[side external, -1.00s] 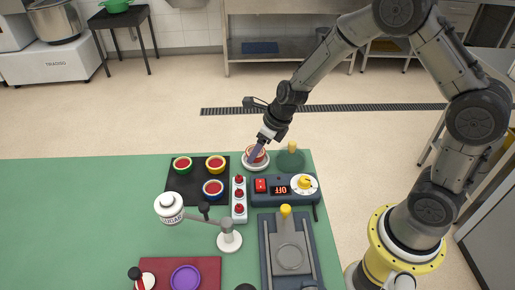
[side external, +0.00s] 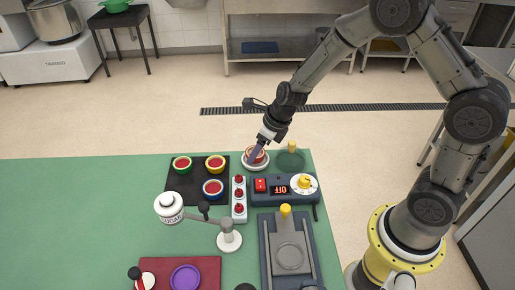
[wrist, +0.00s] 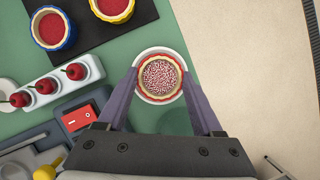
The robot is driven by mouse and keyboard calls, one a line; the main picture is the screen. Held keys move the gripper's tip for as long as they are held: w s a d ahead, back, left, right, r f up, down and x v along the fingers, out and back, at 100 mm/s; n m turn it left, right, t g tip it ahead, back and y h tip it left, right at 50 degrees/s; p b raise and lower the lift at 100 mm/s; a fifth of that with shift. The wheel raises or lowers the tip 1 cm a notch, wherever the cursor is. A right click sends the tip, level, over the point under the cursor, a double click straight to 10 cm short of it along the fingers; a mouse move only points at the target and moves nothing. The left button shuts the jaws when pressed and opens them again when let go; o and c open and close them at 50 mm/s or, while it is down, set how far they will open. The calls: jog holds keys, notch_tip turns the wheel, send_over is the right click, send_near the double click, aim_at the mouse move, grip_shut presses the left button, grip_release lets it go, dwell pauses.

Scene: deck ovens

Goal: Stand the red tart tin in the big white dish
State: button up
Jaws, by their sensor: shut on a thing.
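The red tart tin (wrist: 143,72), with a pale fluted crust and a sprinkle-covered filling, is in the round white dish (wrist: 160,51) in the wrist view. It looks upright and roughly centred, with the white rim around it. In the side external view, the tin (side external: 262,155) and the dish (side external: 256,167) are at the far edge of the green table. My gripper (wrist: 160,76) is shut on the tin, one purple finger on each side. Its fingertips are inside or over the dish's rim. Whether the tin's underside touches the dish is hidden.
Green (side external: 182,163), yellow (side external: 215,163) and blue (side external: 213,188) tins with red filling are on a black mat to the left.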

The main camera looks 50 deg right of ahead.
jog(key=shift+f, duration=0.35)
jog(key=o, duration=1.3)
jog(key=shift+c, duration=0.2)
jog(key=v, duration=1.1)
jog(key=s+a+r+n+t, duration=0.1)
jog(key=s+r+n, duration=0.35)
jog(key=r, duration=0.25)
jog(key=s+r+n+t, duration=0.2)
jog(key=s+r+n, duration=0.25)
jog(key=r, duration=0.25)
jog(key=s+d+f+n+g, duration=0.1)
jog(key=s+n, duration=0.5)
jog(key=n, duration=0.5)
jog(key=s+f+n+h, duration=0.1)
jog(key=s+n, duration=0.6)
jog(key=n, duration=0.5)
jog(key=shift+s+d+n+g, duration=0.3)
jog(key=shift+d+g, duration=0.1)
